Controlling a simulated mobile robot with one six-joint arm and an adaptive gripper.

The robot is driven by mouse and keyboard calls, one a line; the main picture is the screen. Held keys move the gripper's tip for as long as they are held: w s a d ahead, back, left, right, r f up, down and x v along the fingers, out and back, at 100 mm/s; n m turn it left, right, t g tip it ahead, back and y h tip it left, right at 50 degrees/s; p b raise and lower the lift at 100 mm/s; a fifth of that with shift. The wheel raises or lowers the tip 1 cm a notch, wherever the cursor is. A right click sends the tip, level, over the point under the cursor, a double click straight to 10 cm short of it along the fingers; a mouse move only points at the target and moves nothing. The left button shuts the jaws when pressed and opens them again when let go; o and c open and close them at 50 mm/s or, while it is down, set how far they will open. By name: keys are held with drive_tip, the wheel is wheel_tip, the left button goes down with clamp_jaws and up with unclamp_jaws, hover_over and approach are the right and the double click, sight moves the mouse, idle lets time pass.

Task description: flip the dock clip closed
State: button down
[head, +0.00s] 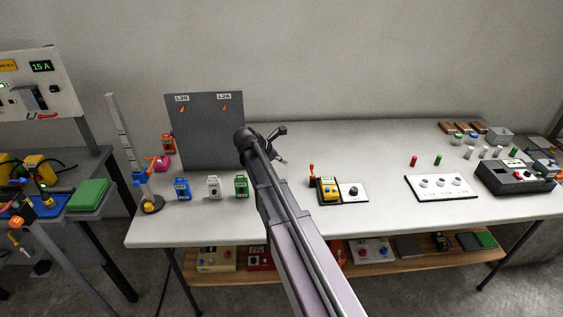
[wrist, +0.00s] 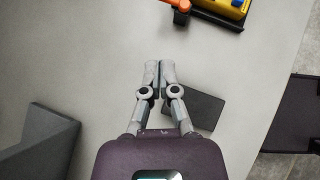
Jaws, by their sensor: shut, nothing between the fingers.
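The dock (head: 345,201) is a dark base on the white table, with a yellow meter (head: 328,190) seated at its left and a dark knob at its right. The orange clip (head: 312,172) stands upright at the dock's left end. In the wrist view the orange clip (wrist: 180,5) and yellow meter (wrist: 232,6) are cut off by the top edge. My gripper (head: 284,161) is left of and behind the clip, apart from it. In the wrist view my gripper (wrist: 160,64) has its fingers together, with nothing between them.
A grey upright board (head: 205,135) stands left of my gripper, with blue, white and green meters in front. A dark flat patch (wrist: 205,110) lies beneath the fingers. A white panel (head: 441,188) and black box (head: 515,178) are farther right. Table between board and dock is mostly clear.

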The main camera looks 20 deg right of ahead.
sight(312, 169)
drive_tip(key=b+x, duration=0.5)
drive_tip(key=x, duration=0.3)
drive_tip(key=shift+d+f+b, duration=0.1)
drive_tip(key=shift+f+b, duration=0.2)
drive_tip(key=shift+b, duration=0.1)
drive_tip(key=d, duration=0.2)
drive_tip(key=shift+w+d, duration=0.2)
drive_tip(key=shift+d, duration=0.9)
drive_tip(key=shift+a+r, duration=0.1)
drive_tip(key=shift+a, duration=0.15)
drive_tip(key=shift+d, duration=0.35)
